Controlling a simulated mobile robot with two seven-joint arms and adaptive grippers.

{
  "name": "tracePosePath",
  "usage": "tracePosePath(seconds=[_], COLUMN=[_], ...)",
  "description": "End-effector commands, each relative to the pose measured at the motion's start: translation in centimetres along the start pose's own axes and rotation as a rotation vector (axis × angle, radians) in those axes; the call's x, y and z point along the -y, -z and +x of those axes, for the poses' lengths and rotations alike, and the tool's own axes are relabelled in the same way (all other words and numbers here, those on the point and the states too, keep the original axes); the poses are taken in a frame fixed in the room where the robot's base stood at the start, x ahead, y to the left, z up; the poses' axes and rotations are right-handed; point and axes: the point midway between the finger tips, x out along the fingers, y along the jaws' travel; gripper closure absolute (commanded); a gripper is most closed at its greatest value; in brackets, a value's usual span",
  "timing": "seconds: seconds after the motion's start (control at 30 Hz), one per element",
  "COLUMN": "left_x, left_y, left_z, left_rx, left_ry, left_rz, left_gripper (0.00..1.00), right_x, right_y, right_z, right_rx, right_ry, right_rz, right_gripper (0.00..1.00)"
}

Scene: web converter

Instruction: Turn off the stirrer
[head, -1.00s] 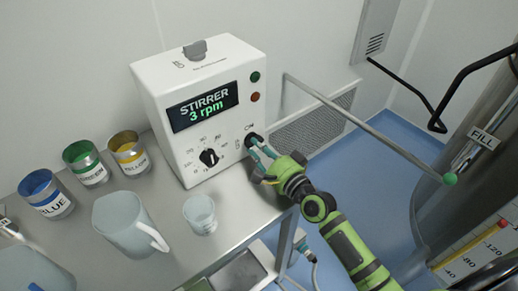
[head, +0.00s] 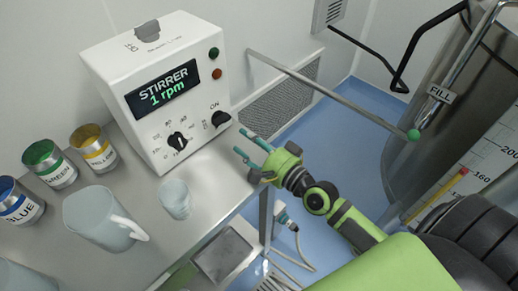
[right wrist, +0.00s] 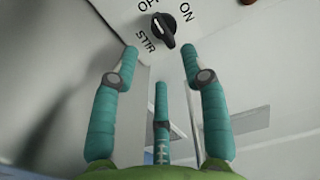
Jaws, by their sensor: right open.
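The stirrer control box (head: 120,75) is white and stands on the steel table. Its display (head: 162,88) reads "STIRRER 1 rpm". A black rotary switch (head: 221,119) sits beside the ON label. In the right wrist view this switch (right wrist: 163,29) has OFF, ON and STIR labels around it, and its upper end lies toward OFF. A second black knob (head: 177,141) has a number scale. My right gripper (head: 243,144) is open and empty, apart from the switch, to its lower right. Its fingers (right wrist: 160,58) point at the switch in the wrist view. My left gripper is out of view.
A green lamp (head: 214,52) and a red lamp (head: 217,74) are on the box. A clear beaker (head: 175,199), a jug (head: 95,217) and paint cans (head: 93,148) stand on the table.

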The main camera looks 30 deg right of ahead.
Motion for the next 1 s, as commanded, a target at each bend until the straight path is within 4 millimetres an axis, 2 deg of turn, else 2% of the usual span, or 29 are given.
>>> tracePosePath(seconds=[0.1, 0.3, 1.0], left_x=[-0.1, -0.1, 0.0], left_y=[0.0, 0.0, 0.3], left_z=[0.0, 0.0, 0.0], left_rx=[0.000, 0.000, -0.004], left_ry=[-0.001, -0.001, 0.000], left_rz=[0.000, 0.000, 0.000], left_gripper=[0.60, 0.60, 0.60], right_x=[-0.1, 0.0, 0.1], right_y=[0.0, 0.0, 0.0], right_z=[-2.1, -3.8, -4.0], right_rx=[0.002, 0.001, 0.000], right_ry=[-0.003, 0.000, 0.001], right_rz=[-0.001, 0.001, 0.001], right_gripper=[0.55, 0.55, 0.55])
